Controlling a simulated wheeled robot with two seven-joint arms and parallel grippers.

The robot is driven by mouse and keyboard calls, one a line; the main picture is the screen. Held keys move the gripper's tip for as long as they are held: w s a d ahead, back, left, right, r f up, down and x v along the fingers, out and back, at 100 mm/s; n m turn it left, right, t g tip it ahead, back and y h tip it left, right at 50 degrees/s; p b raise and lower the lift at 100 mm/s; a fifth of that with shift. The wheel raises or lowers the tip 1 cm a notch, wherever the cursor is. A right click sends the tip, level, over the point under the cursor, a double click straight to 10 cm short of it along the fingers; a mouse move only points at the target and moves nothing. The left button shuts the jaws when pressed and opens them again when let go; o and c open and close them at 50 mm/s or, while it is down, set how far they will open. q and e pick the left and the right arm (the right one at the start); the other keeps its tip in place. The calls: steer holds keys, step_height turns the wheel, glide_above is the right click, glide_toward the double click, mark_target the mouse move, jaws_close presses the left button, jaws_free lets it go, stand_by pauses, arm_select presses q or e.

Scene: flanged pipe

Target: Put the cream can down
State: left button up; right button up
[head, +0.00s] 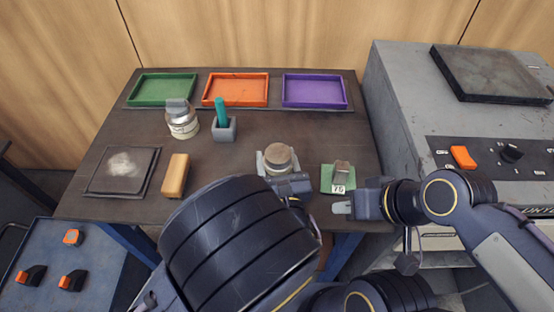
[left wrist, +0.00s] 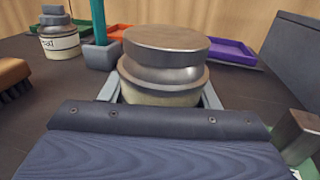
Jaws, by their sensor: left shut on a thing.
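The cream can (head: 278,160) has a pale cream body and a round metal top with a brownish face. It is upright between the fingers of my left gripper (head: 277,163), which is shut on it. In the left wrist view the cream can (left wrist: 162,72) fills the middle, with the left gripper's fingers (left wrist: 160,97) on both sides. Its bottom is hidden by the gripper, so I cannot tell whether it touches the table. My right gripper (head: 343,208) is near the table's front right edge, apart from the can; its opening is unclear.
Right of the can is a green pad (head: 327,178) with a metal block and a "75" tag. Left are a teal-handled tool (head: 220,112) in a grey holder, a labelled can (head: 183,125), a brush (head: 176,175) and a dark mat (head: 105,185). Green, orange and purple trays line the back.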

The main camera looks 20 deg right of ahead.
arm_select(q)
steer(key=o, duration=1.2)
steer(key=shift+d+f, duration=0.1)
steer(key=shift+d, duration=0.05)
steer(key=shift+o, duration=0.2)
steer(key=shift+r, duration=0.3)
steer(key=s, duration=0.8)
steer(key=s+a, duration=0.1)
steer(key=s, duration=0.3)
steer(key=shift+f+b, duration=0.15)
steer(key=shift+b, duration=0.2)
